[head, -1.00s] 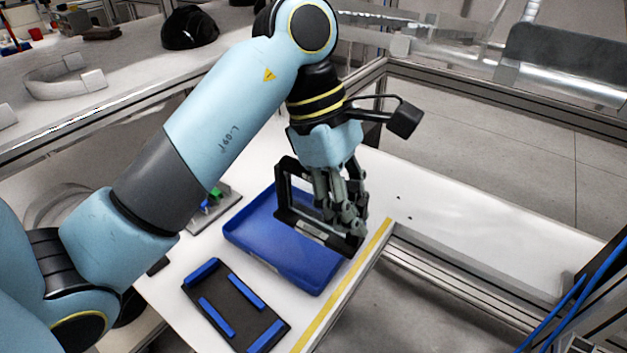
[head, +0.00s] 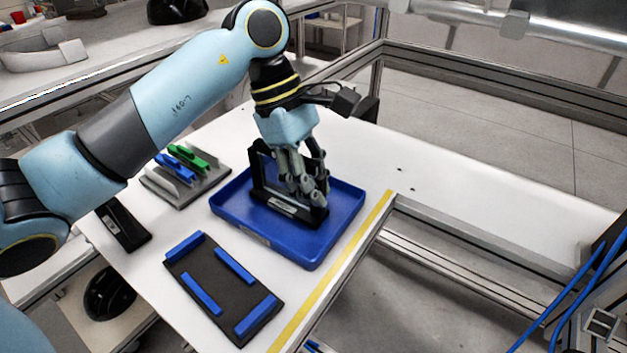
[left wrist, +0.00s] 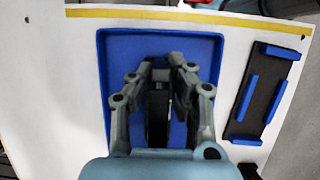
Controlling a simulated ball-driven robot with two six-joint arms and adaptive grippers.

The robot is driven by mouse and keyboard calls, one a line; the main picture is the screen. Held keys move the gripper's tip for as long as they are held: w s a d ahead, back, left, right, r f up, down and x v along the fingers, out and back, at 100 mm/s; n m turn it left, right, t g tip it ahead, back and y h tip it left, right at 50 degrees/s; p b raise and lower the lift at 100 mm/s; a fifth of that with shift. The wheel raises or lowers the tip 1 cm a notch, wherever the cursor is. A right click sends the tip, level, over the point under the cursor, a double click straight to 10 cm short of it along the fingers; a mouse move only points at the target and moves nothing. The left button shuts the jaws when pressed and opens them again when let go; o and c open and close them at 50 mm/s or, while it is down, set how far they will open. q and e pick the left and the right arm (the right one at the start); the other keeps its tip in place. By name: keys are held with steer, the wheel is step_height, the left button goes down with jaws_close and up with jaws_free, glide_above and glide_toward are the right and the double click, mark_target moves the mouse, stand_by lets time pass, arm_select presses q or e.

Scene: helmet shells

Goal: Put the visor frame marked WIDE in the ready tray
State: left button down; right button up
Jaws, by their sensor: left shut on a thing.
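A black visor frame (head: 268,201) stands roughly upright within the outline of the blue tray (head: 313,258) in the head view. Its lower bar carries a small pale label, too small to read. I cannot tell whether its lower edge touches the tray floor. My left gripper (head: 308,190) is shut on the frame from above. In the left wrist view, the fingers (left wrist: 160,88) close over the frame (left wrist: 157,122), seen nearly edge-on inside the tray (left wrist: 104,60). The right gripper is not in view.
A dark board with blue strips (head: 222,290) lies in front of the tray. A grey holder with blue and green pieces (head: 187,180) stands behind left. Another black labelled piece (head: 123,224) lies at left. A yellow strip (head: 335,270) marks the table edge. The table is clear to the right.

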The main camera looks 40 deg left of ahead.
arm_select(q)
steer(key=shift+f, duration=0.15)
steer(key=c, duration=1.3)
jaws_free()
steer(key=v, duration=1.2)
